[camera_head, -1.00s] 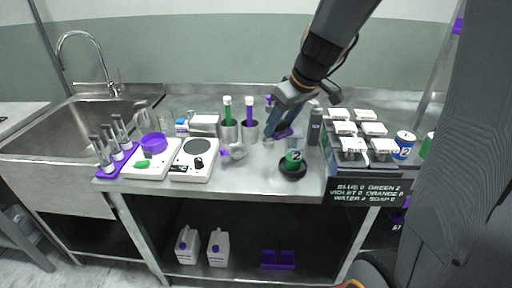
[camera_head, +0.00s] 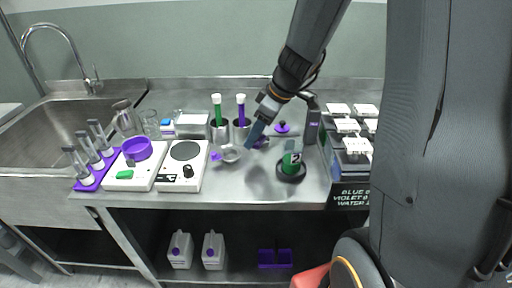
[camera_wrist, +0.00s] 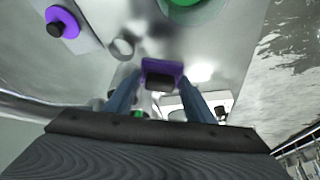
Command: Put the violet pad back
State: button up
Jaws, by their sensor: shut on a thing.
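My gripper (camera_wrist: 160,88) is shut on the dark handle of the violet pad (camera_wrist: 162,66), which shows between and just beyond the fingertips in the wrist view. In the head view my gripper (camera_head: 254,136) is low over the middle of the table, and the pad (camera_head: 262,143) is partly hidden by the fingers. I cannot tell whether the pad touches the tabletop. Behind it and to the right is a violet round piece with a knob (camera_head: 283,128).
A black round base with a green piece (camera_head: 291,166) stands to the right front. A dish with a violet handle (camera_head: 230,153) is close on the left. Steel cups with green (camera_head: 217,106) and violet (camera_head: 241,108) sticks stand behind. White-lidded boxes (camera_head: 350,127) are at right, partly hidden.

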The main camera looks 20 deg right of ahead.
aim_at(256, 158)
jog(key=shift+f, duration=2.9)
jog(key=shift+f, duration=0.1)
jog(key=o, duration=0.6)
jog(key=shift+o, duration=0.7)
jog(key=shift+d+r, duration=0.1)
jog(key=shift+r, duration=0.3)
jog(key=b+v, duration=0.1)
jog(key=v, duration=1)
jog(key=shift+s, duration=0.2)
jog(key=shift+d+r, duration=0.1)
